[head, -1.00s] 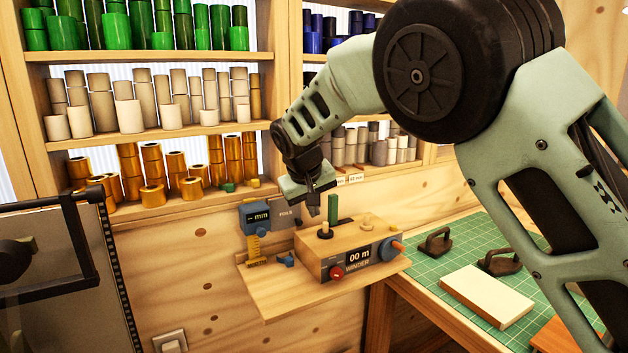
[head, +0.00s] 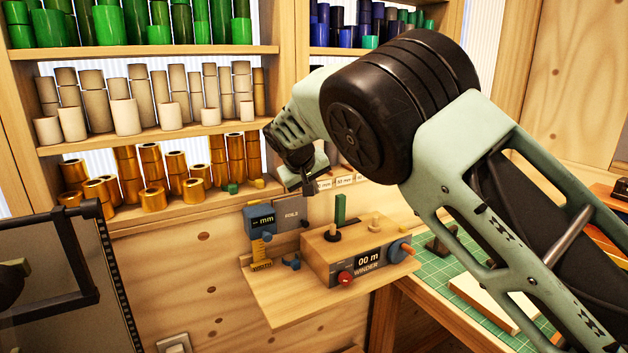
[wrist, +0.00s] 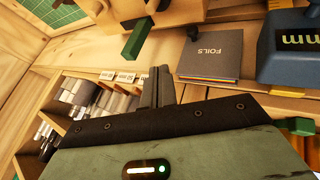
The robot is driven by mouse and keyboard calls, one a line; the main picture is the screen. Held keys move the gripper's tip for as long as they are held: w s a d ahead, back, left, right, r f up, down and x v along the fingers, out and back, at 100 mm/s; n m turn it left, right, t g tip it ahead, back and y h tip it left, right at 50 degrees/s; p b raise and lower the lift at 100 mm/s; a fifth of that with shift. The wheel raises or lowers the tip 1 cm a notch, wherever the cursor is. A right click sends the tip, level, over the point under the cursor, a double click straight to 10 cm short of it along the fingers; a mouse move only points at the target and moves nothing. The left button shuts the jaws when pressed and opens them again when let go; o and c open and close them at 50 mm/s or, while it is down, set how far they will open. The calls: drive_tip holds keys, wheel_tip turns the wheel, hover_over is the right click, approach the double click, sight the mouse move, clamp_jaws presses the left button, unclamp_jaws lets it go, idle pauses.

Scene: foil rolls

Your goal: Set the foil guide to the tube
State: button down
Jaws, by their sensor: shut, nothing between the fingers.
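A wooden winder (head: 345,252) stands on a small shelf, its display reading "00 m". A green upright piece (head: 340,208) rises from a dark round base on its top; it also shows in the wrist view (wrist: 137,38). A blue gauge (head: 259,221) with a "-- mm" display and a yellow scale (head: 262,254) stands left of the winder. A small blue piece (head: 291,262) lies between them. No part is labelled as foil guide, so I cannot tell which it is. My gripper (head: 307,190) is shut and empty, above and behind the winder; its fingers show in the wrist view (wrist: 158,86).
A grey "FOILS" booklet (head: 291,216) stands behind the gauge. Shelves of tubes and gold rolls (head: 176,164) fill the back left. A green cutting mat (head: 440,268) lies at right.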

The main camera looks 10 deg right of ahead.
sight(340, 210)
drive_tip(key=w+d+f+p, duration=0.4)
drive_tip(key=d+f+p, duration=0.1)
drive_tip(key=d, duration=0.1)
drive_tip(key=shift+w, duration=0.2)
drive_tip(key=shift+f, duration=0.1)
drive_tip(key=d+b, duration=0.1)
drive_tip(key=w+d+b, duration=0.1)
drive_tip(key=d, duration=0.2)
drive_tip(key=shift+w+d+f+b, duration=0.15)
drive_tip(key=shift+w+d+b, duration=0.15)
drive_tip(key=shift+d+b, duration=0.1)
drive_tip(key=shift+w+d+r, duration=0.1)
drive_tip(key=shift+d+r, duration=0.1)
